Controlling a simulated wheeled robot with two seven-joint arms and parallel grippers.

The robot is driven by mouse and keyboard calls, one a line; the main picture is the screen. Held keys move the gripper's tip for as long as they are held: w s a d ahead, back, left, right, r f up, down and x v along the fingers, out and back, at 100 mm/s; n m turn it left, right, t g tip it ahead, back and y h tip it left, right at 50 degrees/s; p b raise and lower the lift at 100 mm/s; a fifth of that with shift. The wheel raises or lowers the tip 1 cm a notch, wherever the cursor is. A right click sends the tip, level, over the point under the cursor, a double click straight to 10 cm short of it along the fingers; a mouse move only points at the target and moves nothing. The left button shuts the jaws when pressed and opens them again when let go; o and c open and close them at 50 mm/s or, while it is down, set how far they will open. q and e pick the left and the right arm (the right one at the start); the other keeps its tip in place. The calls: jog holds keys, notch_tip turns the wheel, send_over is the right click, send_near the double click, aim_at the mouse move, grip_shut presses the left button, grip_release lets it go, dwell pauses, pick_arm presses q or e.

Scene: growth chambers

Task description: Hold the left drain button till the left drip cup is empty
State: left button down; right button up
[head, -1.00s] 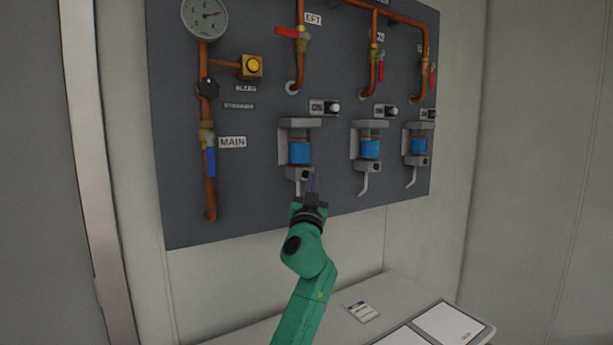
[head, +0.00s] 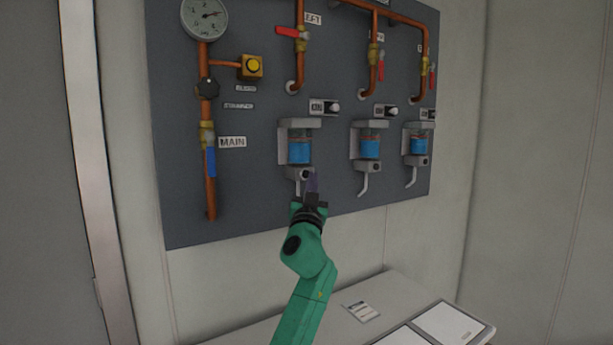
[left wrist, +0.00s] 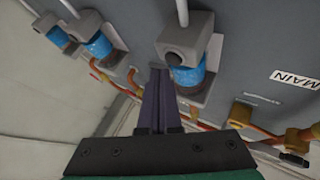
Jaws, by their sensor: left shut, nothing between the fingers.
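The left drip cup (head: 299,152) hangs on the panel below the left pipe, with blue liquid in it. Its grey drain block, with the dark round left drain button (head: 306,174), sits under the cup, and a thin spout points down. My left gripper (head: 312,182) is shut and empty, its fingertips at the block's front, just right of the button. In the left wrist view the dark fingers (left wrist: 159,100) reach up to the block (left wrist: 188,48), beside the button (left wrist: 173,59). I cannot tell whether they touch or press it. My right gripper is not in view.
Two more drip cups, a middle one (head: 369,149) and a right one (head: 418,146), hang to the right. The MAIN pipe with its blue handle (head: 210,162) is on the left. A pale bench top (head: 392,291) lies below the panel. The wall between is clear.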

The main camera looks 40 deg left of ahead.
pick_arm(q)
jog(key=shift+w+a, duration=0.15)
jog(key=shift+a, duration=0.25)
jog(key=shift+w+a+b, duration=0.1)
jog(key=shift+a+b, duration=0.25)
jog(key=shift+b, duration=0.05)
dwell(0.4)
jog(key=shift+d, duration=0.1)
dwell(1.4)
jog(key=shift+s+d, duration=0.25)
jog(key=shift+d, duration=0.4)
jog(key=shift+d, duration=0.1)
jog(key=d, duration=0.2)
jog(key=s+d, duration=0.1)
jog(key=d, duration=0.1)
jog(key=shift+s+d, duration=0.2)
jog(key=shift+d, duration=0.1)
jog(key=shift+f, duration=0.1)
